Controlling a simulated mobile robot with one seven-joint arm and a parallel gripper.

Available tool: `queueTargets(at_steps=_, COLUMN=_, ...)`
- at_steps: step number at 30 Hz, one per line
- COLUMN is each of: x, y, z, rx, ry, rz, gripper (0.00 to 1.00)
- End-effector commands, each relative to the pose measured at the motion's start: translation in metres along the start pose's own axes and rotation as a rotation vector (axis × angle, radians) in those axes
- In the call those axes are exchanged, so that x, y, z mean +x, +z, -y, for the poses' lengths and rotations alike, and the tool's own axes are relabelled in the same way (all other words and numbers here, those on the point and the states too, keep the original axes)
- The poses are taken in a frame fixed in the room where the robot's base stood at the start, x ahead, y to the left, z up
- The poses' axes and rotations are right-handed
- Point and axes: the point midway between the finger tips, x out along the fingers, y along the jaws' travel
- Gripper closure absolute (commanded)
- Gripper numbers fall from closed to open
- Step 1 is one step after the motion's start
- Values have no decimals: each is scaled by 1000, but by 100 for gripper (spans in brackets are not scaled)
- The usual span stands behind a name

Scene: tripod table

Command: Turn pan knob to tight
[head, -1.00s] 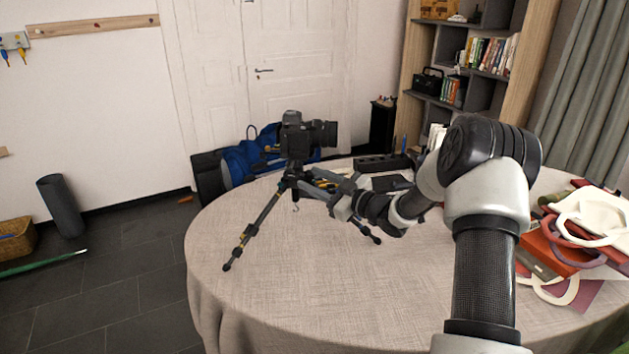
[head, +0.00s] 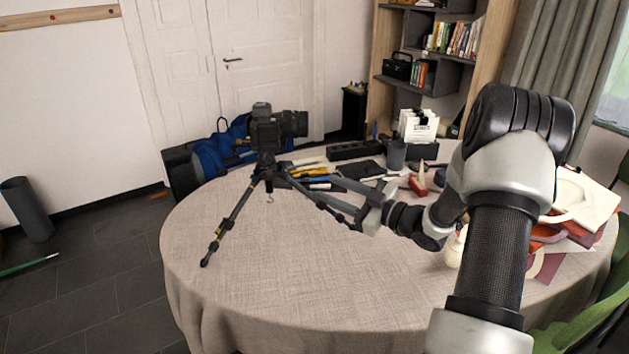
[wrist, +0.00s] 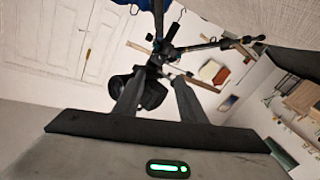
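A black camera (head: 272,130) sits on the tripod (head: 227,222), which stands on the table (head: 290,265) with its legs spread. In the wrist view the camera (wrist: 152,92) appears upside down, between and beyond my fingers, with the tripod legs (wrist: 205,46) fanning out above it. The tripod head (head: 265,164) is small and dark, and I cannot pick out the pan knob or its setting. My gripper (head: 320,188) is to the right of the tripod head, pointing toward it. Its two fingers (wrist: 160,78) are apart, with nothing visibly clamped between them.
Pens and tools (head: 312,181), a black power strip (head: 353,151) and a dark cup (head: 396,155) lie behind the gripper. A white bottle (head: 456,248) stands near my arm. Folders and bags (head: 560,235) crowd the right edge. The front-left tabletop is clear.

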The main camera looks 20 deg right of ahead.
Motion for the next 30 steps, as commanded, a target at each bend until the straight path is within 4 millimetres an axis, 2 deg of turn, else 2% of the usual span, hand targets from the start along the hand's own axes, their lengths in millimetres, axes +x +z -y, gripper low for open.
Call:
queueTargets(at_steps=3, x=-14, y=0, z=0, rx=0, ry=0, rz=0, gripper=63)
queueTargets(at_steps=7, x=-21, y=0, z=0, rx=1, ry=0, rz=-1, gripper=63)
queueTargets(at_steps=22, x=-21, y=-1, z=-2, rx=-8, ry=2, rz=8, gripper=63)
queueTargets(at_steps=26, x=-11, y=-14, z=-19, rx=-82, ry=34, rz=96, gripper=63)
queueTargets(at_steps=29, x=-2, y=-38, z=-48, rx=-188, ry=106, rz=232, gripper=63)
queueTargets(at_steps=30, x=-1, y=-53, z=-63, rx=-233, ry=149, rz=292, gripper=63)
